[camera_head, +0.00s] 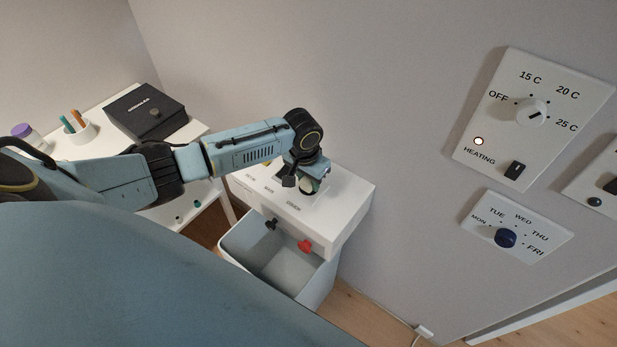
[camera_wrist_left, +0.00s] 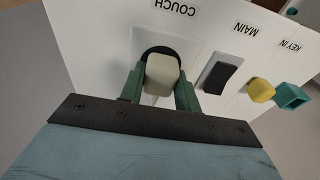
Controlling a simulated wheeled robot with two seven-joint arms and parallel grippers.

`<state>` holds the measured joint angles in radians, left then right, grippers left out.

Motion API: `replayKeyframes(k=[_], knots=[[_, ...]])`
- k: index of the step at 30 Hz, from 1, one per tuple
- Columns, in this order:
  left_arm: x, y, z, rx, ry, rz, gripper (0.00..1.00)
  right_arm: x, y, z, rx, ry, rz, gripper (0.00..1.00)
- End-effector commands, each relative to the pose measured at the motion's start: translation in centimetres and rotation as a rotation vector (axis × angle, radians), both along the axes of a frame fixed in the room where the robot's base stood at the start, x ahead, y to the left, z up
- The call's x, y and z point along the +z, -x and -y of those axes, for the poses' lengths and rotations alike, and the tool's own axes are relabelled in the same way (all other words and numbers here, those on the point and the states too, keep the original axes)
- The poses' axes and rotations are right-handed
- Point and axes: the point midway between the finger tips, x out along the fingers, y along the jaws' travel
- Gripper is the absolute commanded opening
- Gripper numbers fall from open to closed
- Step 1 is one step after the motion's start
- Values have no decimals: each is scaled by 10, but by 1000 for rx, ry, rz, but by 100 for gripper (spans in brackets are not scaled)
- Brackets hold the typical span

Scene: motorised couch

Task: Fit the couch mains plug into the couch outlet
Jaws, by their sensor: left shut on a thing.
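The couch mains plug (camera_wrist_left: 163,76) is a pale, rounded block between the green fingers of my left gripper (camera_wrist_left: 160,92), which is shut on it. The plug is in front of the couch outlet, a dark round recess (camera_wrist_left: 152,51) in a light plate beside the COUCH label. The plug covers most of the recess; I cannot tell whether it is inside or just short of it. In the head view my left gripper (camera_head: 304,186) is at the COUCH end of the white box (camera_head: 345,200), and the arm hides most of the outlet. My right gripper is not in view.
A black rocker switch (camera_wrist_left: 217,76) is beside the outlet, near MAIN. A yellow knob (camera_wrist_left: 261,90) and a teal socket-like piece (camera_wrist_left: 291,96) are further along by KEY IN. A grey bin (camera_head: 318,290) stands below the box. A heating panel (camera_head: 500,150) is on the right wall.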

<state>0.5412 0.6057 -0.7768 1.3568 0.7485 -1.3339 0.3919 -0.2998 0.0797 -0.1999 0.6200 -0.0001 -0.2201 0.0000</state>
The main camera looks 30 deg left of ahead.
Motion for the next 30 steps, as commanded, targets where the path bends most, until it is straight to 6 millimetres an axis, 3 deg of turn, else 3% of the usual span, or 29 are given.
replayKeyframes(k=[6, 7, 12, 23, 30], knots=[[-5, 0, 0, 0, 0, 0, 12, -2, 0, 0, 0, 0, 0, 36], [-5, 0, 0, 0, 0, 0, 35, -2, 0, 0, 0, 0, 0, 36], [-4, 0, 0, 0, 0, 0, 57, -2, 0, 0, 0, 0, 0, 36], [1, 0, 0, -1, 0, 1, 58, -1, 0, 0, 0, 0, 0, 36], [44, 5, 0, -2, 0, 4, 58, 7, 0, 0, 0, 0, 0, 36]])
